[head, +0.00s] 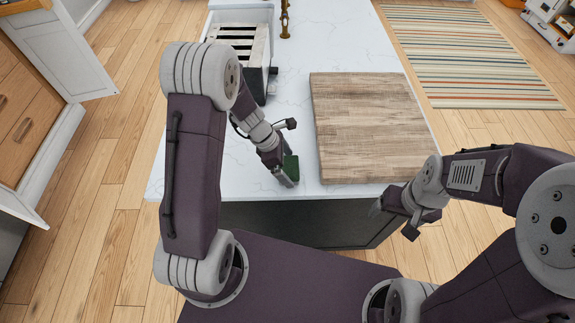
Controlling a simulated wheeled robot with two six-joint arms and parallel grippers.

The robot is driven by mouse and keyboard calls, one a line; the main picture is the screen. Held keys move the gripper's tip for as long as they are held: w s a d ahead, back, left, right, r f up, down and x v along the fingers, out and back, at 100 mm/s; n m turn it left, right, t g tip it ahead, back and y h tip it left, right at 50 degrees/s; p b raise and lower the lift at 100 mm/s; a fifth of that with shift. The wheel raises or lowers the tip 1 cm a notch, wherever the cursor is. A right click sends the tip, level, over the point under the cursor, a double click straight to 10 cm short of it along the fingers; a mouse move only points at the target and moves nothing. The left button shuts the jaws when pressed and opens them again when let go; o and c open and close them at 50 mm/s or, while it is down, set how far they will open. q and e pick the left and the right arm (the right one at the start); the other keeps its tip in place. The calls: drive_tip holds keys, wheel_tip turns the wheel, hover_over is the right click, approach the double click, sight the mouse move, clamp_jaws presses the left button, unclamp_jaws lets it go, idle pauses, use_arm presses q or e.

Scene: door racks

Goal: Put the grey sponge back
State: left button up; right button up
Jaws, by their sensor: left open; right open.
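A small block, dark green on the face I see with a paler grey edge, is at the front of the white counter (245,185); I take it for the grey sponge (291,166). My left gripper (287,176) is open right at the block, and its fingers partly hide it. I cannot tell whether they touch it. My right gripper (378,208) is open and empty, low in front of the counter's front edge, below the wooden board.
A large wooden board (368,125) covers the counter's right part. An open cabinet door (70,50) is at far left. A striped rug (470,55) lies beyond.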

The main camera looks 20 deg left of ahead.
use_arm(q)
drive_tip(key=p+v, duration=0.2)
drive_tip(key=v, duration=1)
drive_tip(key=s+f+m+y+b, duration=0.1)
drive_tip(key=s+m+y, duration=0.3)
drive_tip(key=s+m, duration=0.8)
drive_tip(key=f+m, duration=0.1)
drive_tip(key=m, duration=0.8)
drive_tip(key=shift+a+f+b, duration=0.3)
drive_tip(key=shift+a+b, duration=0.05)
drive_tip(key=shift+b, duration=0.05)
